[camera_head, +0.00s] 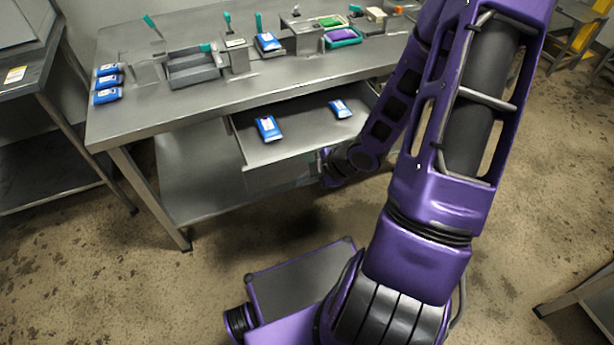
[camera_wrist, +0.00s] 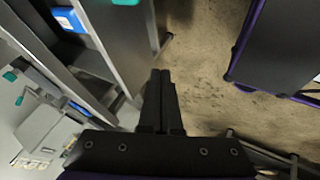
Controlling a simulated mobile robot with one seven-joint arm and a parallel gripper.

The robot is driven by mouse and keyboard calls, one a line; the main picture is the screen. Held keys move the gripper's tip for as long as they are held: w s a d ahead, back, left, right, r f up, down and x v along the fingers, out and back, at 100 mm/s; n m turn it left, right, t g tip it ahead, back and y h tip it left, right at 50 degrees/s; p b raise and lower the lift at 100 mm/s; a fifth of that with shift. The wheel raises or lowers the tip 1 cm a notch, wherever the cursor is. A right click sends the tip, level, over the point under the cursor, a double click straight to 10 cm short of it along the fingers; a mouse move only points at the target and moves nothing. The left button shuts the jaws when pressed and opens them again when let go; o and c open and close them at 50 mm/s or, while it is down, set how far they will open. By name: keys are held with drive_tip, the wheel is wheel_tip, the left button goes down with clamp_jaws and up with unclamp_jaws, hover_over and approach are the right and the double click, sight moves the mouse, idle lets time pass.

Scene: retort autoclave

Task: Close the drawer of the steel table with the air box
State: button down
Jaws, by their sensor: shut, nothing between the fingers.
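The steel table (camera_head: 130,125) stands across the upper part of the head view. Its drawer (camera_head: 290,145) is pulled out and holds two blue pouches (camera_head: 267,128), (camera_head: 341,108). The drawer also shows in the wrist view (camera_wrist: 118,40), at upper left. My gripper (camera_head: 326,168) is at the drawer's front, near its right end, partly hidden by my arm. In the wrist view my fingers (camera_wrist: 161,76) are together and empty, beside the drawer front; I cannot tell whether they touch it. I cannot tell which box on the table is the air box.
Grey fixtures with teal handles (camera_head: 235,55), a grey tray (camera_head: 193,70), a purple-and-green tray (camera_head: 341,38) and several blue pouches (camera_head: 108,83) stand on the tabletop. Another steel table (camera_head: 28,75) is at left. The floor before the drawer (camera_head: 215,265) is clear except for my base.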

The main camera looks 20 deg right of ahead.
sight(277, 180)
drive_tip(key=shift+w+a+f+b, duration=0.35)
drive_tip(key=shift+w+f, duration=0.55)
drive_tip(key=shift+w, duration=0.3)
drive_tip(key=shift+w+a+f+b, duration=0.3)
drive_tip(key=shift+w+a+f, duration=0.15)
drive_tip(key=shift+w+f, duration=0.65)
drive_tip(key=shift+w+a+f+b, duration=0.35)
drive_tip(key=shift+w+f, duration=0.35)
drive_tip(key=shift+w, duration=0.65)
